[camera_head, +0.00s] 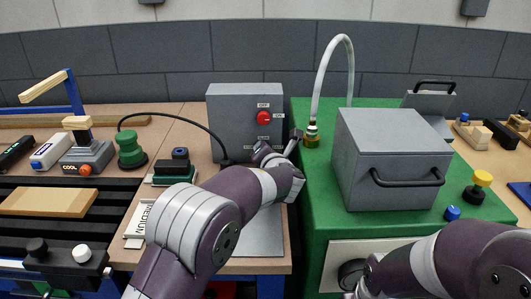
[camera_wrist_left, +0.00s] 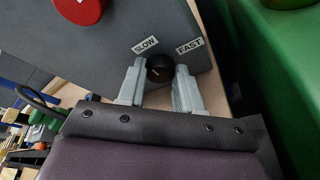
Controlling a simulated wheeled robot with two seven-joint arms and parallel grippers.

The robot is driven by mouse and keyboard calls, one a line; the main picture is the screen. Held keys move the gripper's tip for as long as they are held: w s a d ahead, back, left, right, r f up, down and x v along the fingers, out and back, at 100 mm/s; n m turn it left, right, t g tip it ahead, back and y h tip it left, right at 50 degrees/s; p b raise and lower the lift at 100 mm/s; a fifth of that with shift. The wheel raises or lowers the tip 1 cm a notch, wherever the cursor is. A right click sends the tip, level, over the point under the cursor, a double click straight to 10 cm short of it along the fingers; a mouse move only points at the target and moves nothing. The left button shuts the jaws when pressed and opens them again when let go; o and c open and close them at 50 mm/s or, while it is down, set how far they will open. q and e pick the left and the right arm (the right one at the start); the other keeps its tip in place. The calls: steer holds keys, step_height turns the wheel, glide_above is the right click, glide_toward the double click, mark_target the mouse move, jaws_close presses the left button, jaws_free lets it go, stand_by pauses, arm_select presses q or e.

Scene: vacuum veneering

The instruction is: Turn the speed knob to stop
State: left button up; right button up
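The speed knob (camera_wrist_left: 160,68) is a small black round knob with a pale pointer mark, on the grey control box (camera_head: 230,115). The SLOW label (camera_wrist_left: 145,45) is at its upper left and the FAST label (camera_wrist_left: 190,46) at its upper right. My left gripper (camera_wrist_left: 160,84) has one grey finger on each side of the knob, the tips very close to it. I cannot tell whether they press on it. In the head view my left gripper (camera_head: 277,148) is at the box's lower right and hides the knob. My right gripper is out of view; only its arm shows.
A red button (camera_head: 264,118) is on the box's face, above the gripper. A green bench (camera_head: 318,200) stands close to the right, with a grey lidded chamber (camera_head: 390,140) and a pale hose (camera_head: 318,75). Tools and wood pieces lie on the left.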

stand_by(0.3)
arm_select(q)
steer(key=n+h+b, duration=0.1)
steer(key=n+b, duration=0.1)
steer(key=b, duration=0.1)
steer(key=n+h+b, duration=0.1)
steer(key=n+b, duration=0.1)
steer(key=shift+a+f+h, duration=0.25)
steer(key=shift+a+h, duration=0.05)
steer(key=n+h+b, duration=0.1)
steer(key=n+b, duration=0.1)
steer(key=b, duration=0.1)
steer(key=n+h+b, duration=0.1)
steer(key=n+b, duration=0.1)
steer(key=b, duration=0.1)
steer(key=n+h+b, duration=0.1)
steer(key=n+b, duration=0.1)
steer(key=shift+a+f+n+h+b, duration=0.1)
steer(key=shift+a+n+h+b, duration=0.2)
steer(key=shift+n+b, duration=0.1)
steer(key=shift+n+t+h+b, duration=0.3)
steer(key=shift+n+h+b, duration=0.2)
steer(key=shift+n+b, duration=0.8)
steer(key=shift+r, duration=0.2)
steer(key=o, duration=1)
steer(key=shift+o, duration=0.2)
steer(key=shift+a, duration=0.1)
